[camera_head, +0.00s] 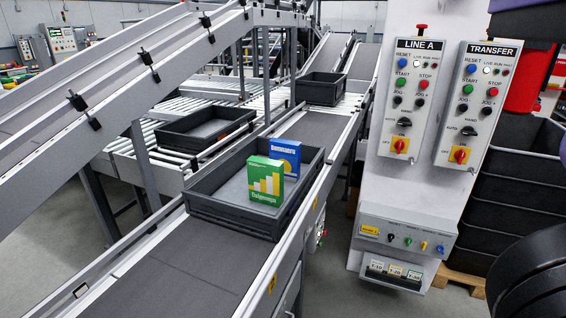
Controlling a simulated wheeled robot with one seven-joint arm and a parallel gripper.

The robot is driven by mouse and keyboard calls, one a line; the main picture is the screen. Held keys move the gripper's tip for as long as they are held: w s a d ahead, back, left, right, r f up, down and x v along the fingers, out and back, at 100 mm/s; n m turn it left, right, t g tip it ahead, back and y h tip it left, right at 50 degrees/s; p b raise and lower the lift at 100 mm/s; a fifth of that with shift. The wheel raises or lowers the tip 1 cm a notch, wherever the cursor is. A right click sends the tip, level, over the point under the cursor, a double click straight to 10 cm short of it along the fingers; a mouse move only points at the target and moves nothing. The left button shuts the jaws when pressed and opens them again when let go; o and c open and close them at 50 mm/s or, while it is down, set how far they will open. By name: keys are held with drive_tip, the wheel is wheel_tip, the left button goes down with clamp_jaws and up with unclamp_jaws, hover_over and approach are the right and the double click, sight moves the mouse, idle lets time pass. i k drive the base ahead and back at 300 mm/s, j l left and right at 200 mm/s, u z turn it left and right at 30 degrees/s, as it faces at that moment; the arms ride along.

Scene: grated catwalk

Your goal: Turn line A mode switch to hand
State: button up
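The LINE A panel (409,98) is a light grey plate on the left half of a white post. Its mode switch (404,122) is a small black knob below the jog buttons and above a red and yellow rotary switch (400,145). The lettering around the knob is tiny, and I cannot tell which way the knob points. My gripper is not in view.
A similar TRANSFER panel (475,104) is right beside it, with its own black knob (469,131). A lower box (406,232) with small coloured knobs juts from the post. A conveyor carries a grey tote (235,220) with two boxes. Dark stacked crates (515,190) stand right.

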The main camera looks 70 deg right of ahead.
sight(404, 122)
drive_tip(key=z, duration=2.3)
